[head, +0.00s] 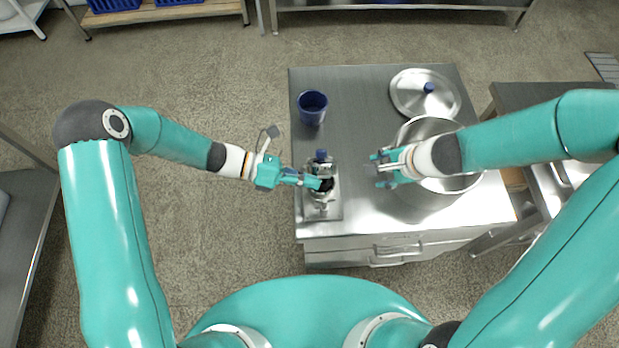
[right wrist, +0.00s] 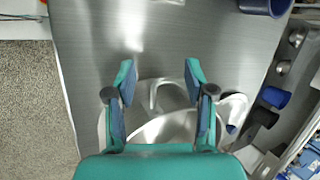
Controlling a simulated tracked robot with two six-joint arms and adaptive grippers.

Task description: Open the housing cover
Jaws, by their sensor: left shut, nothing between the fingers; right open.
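The colloid mill (head: 325,207) is a small metal machine on a square base near the table's front left corner, with a blue knob (head: 321,154) at its far side. My left gripper (head: 317,183) is shut and empty, its tips over or against the mill's dark middle; contact is unclear. The gripper partly hides the mill, so I cannot make out the housing cover or its state. My right gripper (head: 378,170) is open and empty, to the right of the mill and beside the large pot. Its spread fingers show in the right wrist view (right wrist: 160,80).
A large steel pot (head: 430,127) stands partly under my right forearm. A steel lid (head: 407,93) with a blue knob lies behind it. A blue cup (head: 312,108) stands at the back left. The steel table (head: 355,110) is clear between cup and lid.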

